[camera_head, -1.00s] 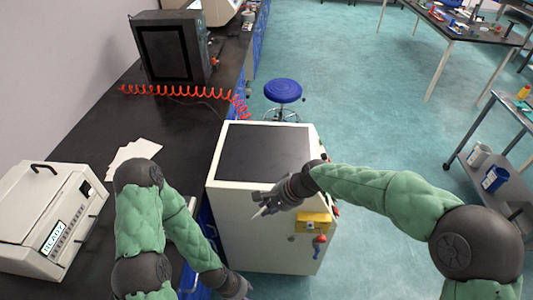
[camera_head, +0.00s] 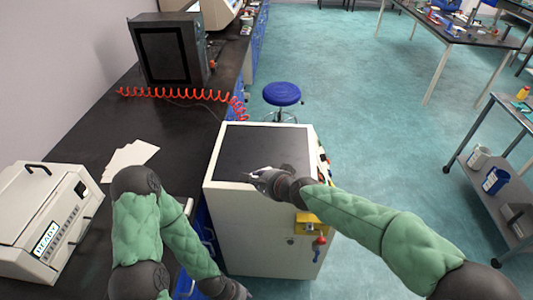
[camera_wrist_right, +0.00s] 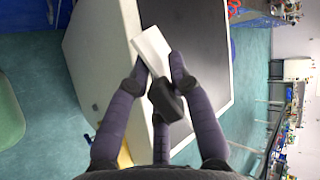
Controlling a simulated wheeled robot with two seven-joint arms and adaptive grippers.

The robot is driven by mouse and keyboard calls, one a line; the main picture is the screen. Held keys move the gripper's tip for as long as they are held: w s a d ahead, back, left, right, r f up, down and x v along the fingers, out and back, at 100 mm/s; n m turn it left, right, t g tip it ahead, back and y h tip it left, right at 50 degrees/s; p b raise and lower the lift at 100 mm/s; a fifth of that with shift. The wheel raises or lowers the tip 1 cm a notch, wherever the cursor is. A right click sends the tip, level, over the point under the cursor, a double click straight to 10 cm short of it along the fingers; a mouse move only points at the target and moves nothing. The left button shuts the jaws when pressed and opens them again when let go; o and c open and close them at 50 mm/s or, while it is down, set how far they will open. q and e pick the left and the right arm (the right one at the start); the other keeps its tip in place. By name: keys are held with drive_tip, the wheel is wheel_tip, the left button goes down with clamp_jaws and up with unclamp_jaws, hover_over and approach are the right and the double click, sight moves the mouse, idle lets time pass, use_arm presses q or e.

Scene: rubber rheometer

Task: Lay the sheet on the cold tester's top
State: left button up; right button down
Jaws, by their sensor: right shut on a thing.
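My right gripper (camera_head: 260,178) is over the front part of the dark top (camera_head: 262,145) of the white cabinet, which I take for the cold tester (camera_head: 262,230). In the right wrist view its fingers (camera_wrist_right: 158,78) are shut on a small white sheet (camera_wrist_right: 152,46), which sticks out beyond the fingertips over the dark top (camera_wrist_right: 195,45). I cannot tell whether the sheet touches the top. My left gripper (camera_head: 232,290) hangs low at the bottom edge, beside the cabinet's front; its fingers are too hidden to judge.
Several white sheets (camera_head: 130,158) lie on the black counter (camera_head: 90,150) at left, behind a white instrument (camera_head: 45,220). A red coiled hose (camera_head: 180,94) runs along the counter near a dark box (camera_head: 170,47). A blue stool (camera_head: 282,94) stands behind the cabinet.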

use_arm(q)
drive_tip(key=shift+s+d+f, duration=0.1)
drive_tip(key=shift+s+f, duration=0.05)
drive_tip(key=shift+s, duration=0.05)
use_arm(e)
drive_tip(key=shift+w+d+r+m+t, duration=0.2)
drive_tip(key=shift+w+d+t, duration=0.1)
drive_tip(key=shift+w, duration=0.1)
drive_tip(key=shift+w+d+r+m+t, duration=0.15)
drive_tip(key=shift+w+r+m+t, duration=0.05)
drive_tip(key=shift+w+t, duration=0.15)
drive_tip(key=shift+w, duration=0.1)
drive_tip(key=shift+w+d+r, duration=0.1)
drive_tip(key=shift+w+d, duration=0.05)
